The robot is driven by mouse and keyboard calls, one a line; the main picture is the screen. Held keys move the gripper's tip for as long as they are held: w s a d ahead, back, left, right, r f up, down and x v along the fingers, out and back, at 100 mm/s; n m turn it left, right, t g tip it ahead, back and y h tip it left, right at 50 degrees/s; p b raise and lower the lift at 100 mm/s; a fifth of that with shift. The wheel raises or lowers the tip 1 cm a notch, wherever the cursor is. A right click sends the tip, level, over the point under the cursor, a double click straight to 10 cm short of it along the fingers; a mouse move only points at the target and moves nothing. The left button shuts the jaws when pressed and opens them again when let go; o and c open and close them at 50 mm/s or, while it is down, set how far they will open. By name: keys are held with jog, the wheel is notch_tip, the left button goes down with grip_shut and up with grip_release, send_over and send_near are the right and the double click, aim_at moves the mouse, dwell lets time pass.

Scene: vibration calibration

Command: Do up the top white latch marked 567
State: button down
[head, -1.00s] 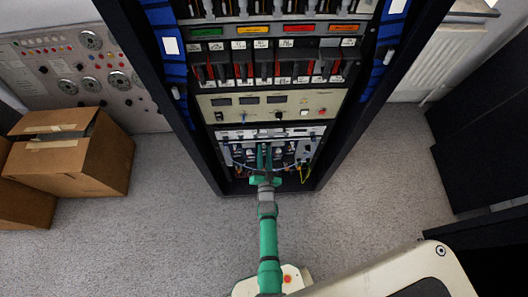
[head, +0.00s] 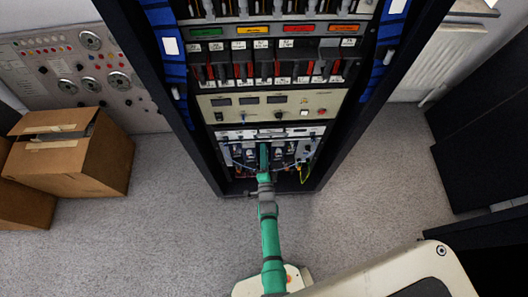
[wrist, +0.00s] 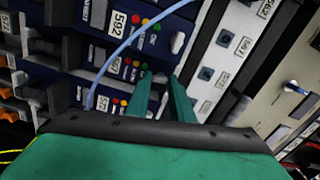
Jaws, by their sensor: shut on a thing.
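My gripper (wrist: 161,77) has its two green fingers at the blue module panel in the wrist view. They are closed on a small white latch (wrist: 163,101), mostly hidden between them. Another white latch (wrist: 178,42) stands clear just above the fingertips. A label that seems to read 567 (wrist: 243,46) is on the white strip to the right. I cannot tell which label belongs to the held latch. In the head view my gripper (head: 263,152) reaches into the lower bay of the rack, and the latch is too small to make out.
A light-blue cable (wrist: 122,47) curves across the modules left of my fingers. The dark rack frame (head: 345,140) stands close on both sides of the bay. Cardboard boxes (head: 75,155) sit on the floor at left. The grey floor in front is clear.

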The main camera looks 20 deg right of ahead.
jog(key=shift+m, duration=1.2)
jog(key=shift+d, duration=0.1)
jog(key=c, duration=1.8)
grip_release()
jog(key=shift+c, duration=0.2)
jog(key=v, duration=1.1)
